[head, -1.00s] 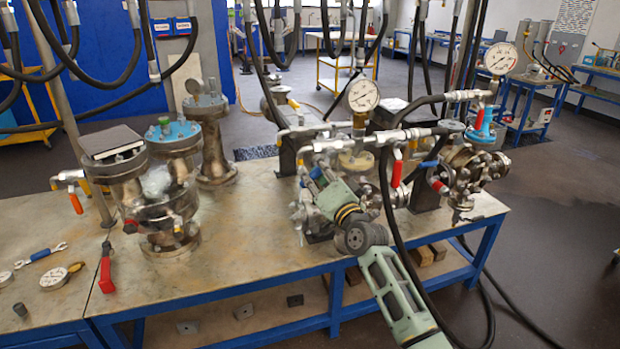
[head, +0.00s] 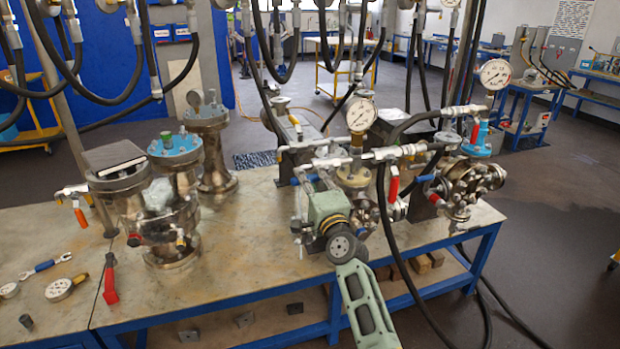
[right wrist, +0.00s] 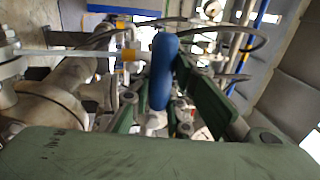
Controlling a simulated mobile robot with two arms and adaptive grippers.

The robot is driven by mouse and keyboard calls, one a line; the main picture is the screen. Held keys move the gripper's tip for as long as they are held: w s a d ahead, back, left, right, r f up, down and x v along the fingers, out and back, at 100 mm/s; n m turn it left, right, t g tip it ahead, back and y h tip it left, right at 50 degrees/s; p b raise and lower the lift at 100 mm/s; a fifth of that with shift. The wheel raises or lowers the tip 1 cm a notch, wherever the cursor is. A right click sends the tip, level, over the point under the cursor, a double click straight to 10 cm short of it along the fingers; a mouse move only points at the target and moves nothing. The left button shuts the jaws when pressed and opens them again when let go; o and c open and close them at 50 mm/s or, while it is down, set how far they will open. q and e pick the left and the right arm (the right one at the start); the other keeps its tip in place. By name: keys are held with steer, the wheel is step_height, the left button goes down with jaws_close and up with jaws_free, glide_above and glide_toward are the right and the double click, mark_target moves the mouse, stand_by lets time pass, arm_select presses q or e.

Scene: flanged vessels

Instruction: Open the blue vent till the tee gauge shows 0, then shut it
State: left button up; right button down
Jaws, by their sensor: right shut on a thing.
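My right gripper (head: 308,182) is at the pipework in the middle of the bench, its green body in front of the valves. It is shut on the blue vent handle (right wrist: 163,70), which shows upright between the green fingers in the right wrist view. In the head view, part of the blue handle (head: 300,180) shows beside the fingers. A round white gauge (head: 360,114) stands above the pipes just right of the gripper. A second gauge (head: 495,74) stands further right. I cannot tell which is the tee gauge; their readings are too small. My left gripper is not in view.
Red-handled valves (head: 393,184) and a black hose lie close right of my arm. A flanged vessel (head: 165,215) stands left on the bench (head: 250,270). Loose tools and a lying gauge (head: 60,289) are at the far left. The bench's front middle is clear.

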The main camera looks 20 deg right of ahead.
steer(key=shift+f, duration=0.25)
steer(key=c, duration=1.9)
jaws_free()
steer(key=shift+c, duration=0.2)
steer(key=o, duration=0.3)
steer(key=shift+r, duration=0.2)
steer(key=shift+s, duration=0.15)
steer(key=s, duration=0.4)
steer(key=s+f, duration=0.1)
steer(key=s, duration=0.2)
steer(key=s+f, duration=0.1)
steer(key=s, duration=0.3)
steer(key=shift+s+d+f, duration=0.15)
steer(key=shift+s+d, duration=0.05)
steer(key=shift+s, duration=0.1)
steer(key=shift+f, duration=0.1)
